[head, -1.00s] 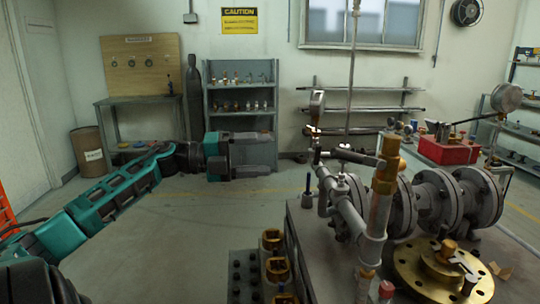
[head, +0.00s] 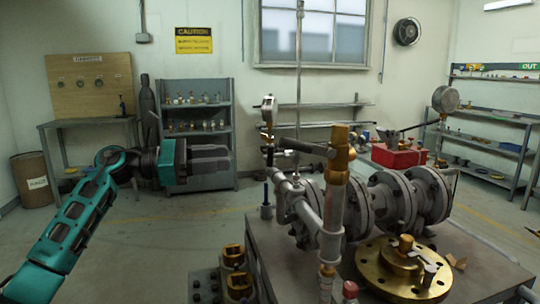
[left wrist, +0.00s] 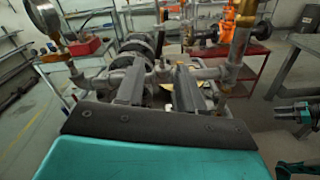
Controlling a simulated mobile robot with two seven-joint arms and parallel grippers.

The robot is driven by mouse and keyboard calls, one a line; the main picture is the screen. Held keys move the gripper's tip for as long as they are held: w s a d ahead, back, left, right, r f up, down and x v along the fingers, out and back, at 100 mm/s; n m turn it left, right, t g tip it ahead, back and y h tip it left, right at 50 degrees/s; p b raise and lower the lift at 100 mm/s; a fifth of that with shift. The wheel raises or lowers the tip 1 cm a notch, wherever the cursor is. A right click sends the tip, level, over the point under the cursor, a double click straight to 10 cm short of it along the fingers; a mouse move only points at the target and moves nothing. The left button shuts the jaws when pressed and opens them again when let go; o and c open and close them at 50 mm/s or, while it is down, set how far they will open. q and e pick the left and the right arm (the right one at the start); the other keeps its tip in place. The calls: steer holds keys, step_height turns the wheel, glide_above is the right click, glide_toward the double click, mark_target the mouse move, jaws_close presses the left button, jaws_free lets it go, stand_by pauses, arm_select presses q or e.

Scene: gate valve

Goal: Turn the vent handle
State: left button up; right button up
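The task's vent handle is hard to single out; a small black lever (head: 303,147) sits on the thin pipework below the gauge (head: 268,104), left of the brass fitting (head: 340,150). My left gripper (head: 229,160) is left of this pipework, pointing right at about lever height, with a gap between. In the left wrist view its two dark fingers (left wrist: 158,80) are apart with nothing held; pipework shows beyond them.
The pipe assembly with large grey flanges (head: 392,200) stands on a metal table (head: 460,225). A brass flange (head: 405,272) lies on its front right. Brass-topped fittings (head: 238,270) stand at its front left. A red box (head: 398,156) is behind. Floor left of the table is clear.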

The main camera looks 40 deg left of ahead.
mark_target(270, 163)
arm_select(q)
steer(key=p+x, duration=0.2)
steer(key=x, duration=0.9)
steer(key=shift+w+d+p, duration=0.15)
steer(key=shift+w+p, duration=0.1)
steer(key=shift+p, duration=0.15)
arm_select(e)
steer(key=shift+s+d+r+h, duration=0.15)
steer(key=shift+d+r, duration=0.1)
steer(key=shift+r, duration=0.25)
steer(key=shift+s+d+r+h, duration=0.15)
steer(key=shift+d+r, duration=0.1)
steer(key=shift+r, duration=0.2)
arm_select(q)
steer(key=shift+c, duration=0.5)
jaws_close()
